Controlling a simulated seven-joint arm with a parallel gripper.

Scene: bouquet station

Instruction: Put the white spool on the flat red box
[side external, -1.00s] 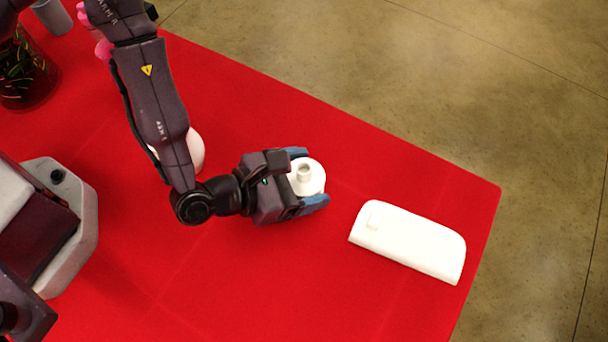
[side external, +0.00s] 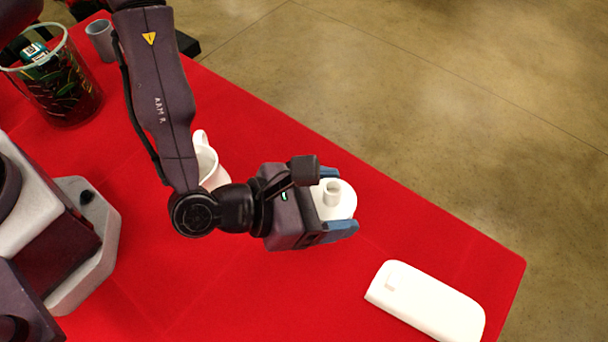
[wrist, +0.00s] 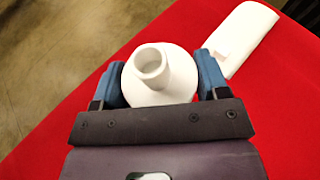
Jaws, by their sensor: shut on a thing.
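The white spool (side external: 338,208), a round body with a short hollow neck on top, is held upright between the blue fingers of my gripper (side external: 338,202). In the wrist view the spool (wrist: 160,82) sits between the two fingers of my gripper (wrist: 160,78), its neck facing the camera. No flat red box shows in these frames. A flat white slab with one rounded end (side external: 428,302) lies on the red tabletop, to the lower right of the spool and apart from it; it also shows in the wrist view (wrist: 240,38).
A white mug (side external: 208,168) stands behind my arm. A clear bin with dark and green contents (side external: 65,88) and a grey cup (side external: 100,40) are at the upper left. The red table (side external: 270,295) is clear around the slab; its edge runs close behind.

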